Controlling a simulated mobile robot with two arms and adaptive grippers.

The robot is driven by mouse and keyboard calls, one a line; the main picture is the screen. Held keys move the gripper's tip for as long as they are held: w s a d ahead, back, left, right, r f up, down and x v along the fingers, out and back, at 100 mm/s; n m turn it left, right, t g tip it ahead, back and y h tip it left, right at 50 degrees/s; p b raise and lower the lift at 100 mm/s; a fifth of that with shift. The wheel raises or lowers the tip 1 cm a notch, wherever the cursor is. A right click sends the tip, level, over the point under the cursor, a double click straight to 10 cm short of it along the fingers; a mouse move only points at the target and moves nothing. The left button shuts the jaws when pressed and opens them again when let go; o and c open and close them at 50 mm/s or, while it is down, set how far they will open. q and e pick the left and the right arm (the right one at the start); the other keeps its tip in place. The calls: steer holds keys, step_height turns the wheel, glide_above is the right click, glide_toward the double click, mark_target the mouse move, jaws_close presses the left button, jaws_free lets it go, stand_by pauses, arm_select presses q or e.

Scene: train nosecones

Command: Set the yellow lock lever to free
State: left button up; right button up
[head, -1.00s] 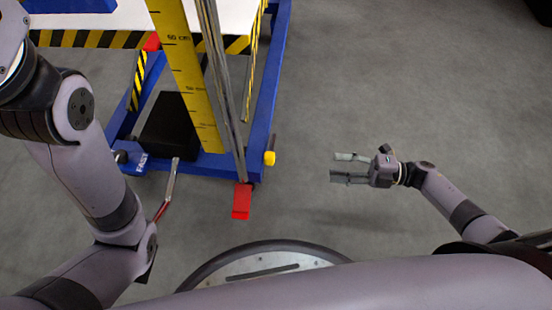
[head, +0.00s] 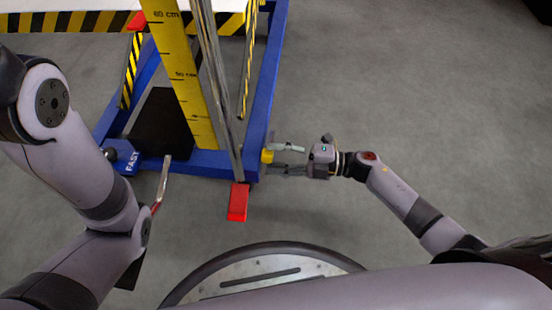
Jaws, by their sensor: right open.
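The yellow lock lever (head: 267,156) is a small yellow piece on the right side of the blue frame (head: 262,100), near its front corner. My right gripper (head: 287,158) reaches in from the right with its fingers pointing left. It is open, and its fingertips are at the yellow lever, one on the far side and one on the near side. I cannot tell whether they touch it. My left arm comes in along the left edge, and its gripper is outside the view.
A red pedal (head: 238,202) sticks out at the frame's front corner. A yellow height scale (head: 183,80) and metal rods stand above it. A lever with a red grip (head: 160,190) and a part marked FAST (head: 131,160) are at the left.

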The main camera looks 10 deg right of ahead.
steer(key=shift+w+a, duration=0.1)
steer(key=shift+a, duration=0.1)
jaws_close()
stand_by(0.6)
